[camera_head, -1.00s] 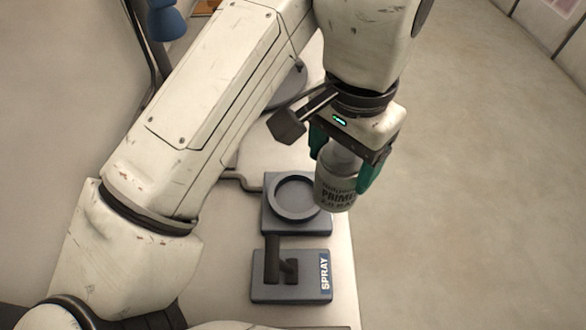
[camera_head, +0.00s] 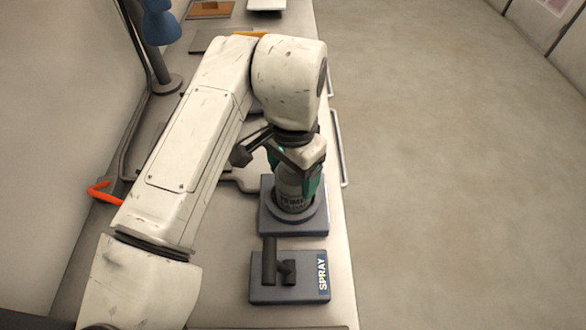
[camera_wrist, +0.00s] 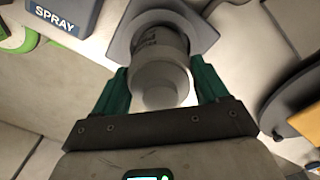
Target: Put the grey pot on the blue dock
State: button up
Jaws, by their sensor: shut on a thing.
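The grey pot (camera_head: 291,190) stands upright over the round recess of the blue dock (camera_head: 265,219), on the near part of the bench. I cannot tell whether its base rests fully in the recess. My gripper (camera_head: 294,180) is shut on the pot from above, with a green finger on either side. In the wrist view the pot (camera_wrist: 160,68) lies between the green fingers of my gripper (camera_wrist: 160,88), and the dock's pale ring (camera_wrist: 203,28) shows around its far end. The arm hides part of the bench.
A second blue-grey block marked SPRAY (camera_head: 312,289), with a dark upright fitting, sits just in front of the dock. A blue lamp (camera_head: 160,25) stands at the back left. An orange hook-shaped thing (camera_head: 104,192) is at the left edge. The floor on the right is clear.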

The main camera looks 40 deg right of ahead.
jog(key=o, duration=1.3)
jog(key=shift+f, duration=0.1)
notch_tip(320, 180, up, 12)
jog(key=shift+r, duration=0.15)
